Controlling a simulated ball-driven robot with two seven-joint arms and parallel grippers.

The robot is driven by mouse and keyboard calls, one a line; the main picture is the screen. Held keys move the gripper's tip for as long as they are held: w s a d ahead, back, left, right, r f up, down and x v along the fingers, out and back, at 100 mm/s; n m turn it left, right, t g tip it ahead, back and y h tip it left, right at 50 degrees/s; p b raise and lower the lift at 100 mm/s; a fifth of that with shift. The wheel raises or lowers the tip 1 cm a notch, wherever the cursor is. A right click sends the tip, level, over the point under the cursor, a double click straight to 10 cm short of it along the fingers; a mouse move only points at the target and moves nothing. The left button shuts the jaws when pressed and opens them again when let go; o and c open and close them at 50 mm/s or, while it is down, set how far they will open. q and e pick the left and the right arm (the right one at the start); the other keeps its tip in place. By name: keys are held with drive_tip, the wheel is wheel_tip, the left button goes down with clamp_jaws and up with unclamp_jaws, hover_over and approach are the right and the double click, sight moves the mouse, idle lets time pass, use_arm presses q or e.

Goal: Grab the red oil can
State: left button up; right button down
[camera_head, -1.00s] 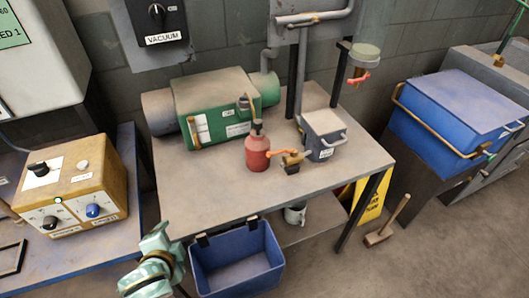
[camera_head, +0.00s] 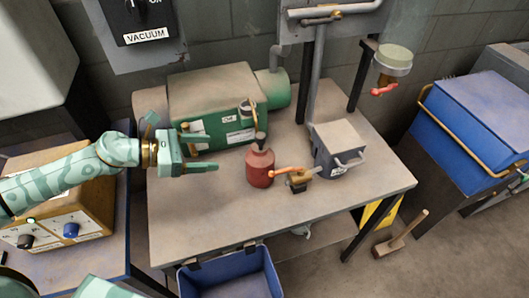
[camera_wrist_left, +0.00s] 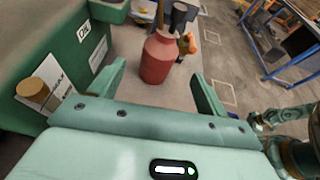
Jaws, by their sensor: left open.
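The red oil can (camera_head: 260,167) stands upright on the grey table (camera_head: 215,215), in front of the green machine. It has a dark top. My left gripper (camera_head: 214,153) is open and empty, to the left of the can and apart from it, with its fingers pointing right toward it. In the left wrist view the red oil can (camera_wrist_left: 158,58) stands ahead, beyond and between the two open fingers of the left gripper (camera_wrist_left: 163,88). The right gripper cannot be made out in the head view; a teal part of mine shows at the bottom edge.
The green machine (camera_head: 213,98) stands close behind my left gripper. A brass valve with an orange handle (camera_head: 298,180) sits just right of the can, beside a grey box (camera_head: 338,150). A blue bin (camera_head: 232,278) hangs at the table's front. The table's front left is clear.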

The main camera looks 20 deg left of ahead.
sight(247, 154)
use_arm(q)
drive_tip(key=shift+m, duration=0.5)
drive_tip(key=x, duration=1)
drive_tip(key=shift+s+f, duration=0.15)
drive_tip(key=shift+f, duration=0.1)
drive_tip(key=shift+g, duration=0.3)
drive_tip(key=x, duration=0.5)
drive_tip(key=shift+d+f, duration=0.25)
drive_tip(key=shift+f, duration=0.15)
drive_tip(key=shift+r, duration=0.1)
drive_tip(key=c, duration=1)
use_arm(e)
drive_tip(key=shift+s+d+f, duration=0.1)
drive_tip(key=shift+s, duration=0.25)
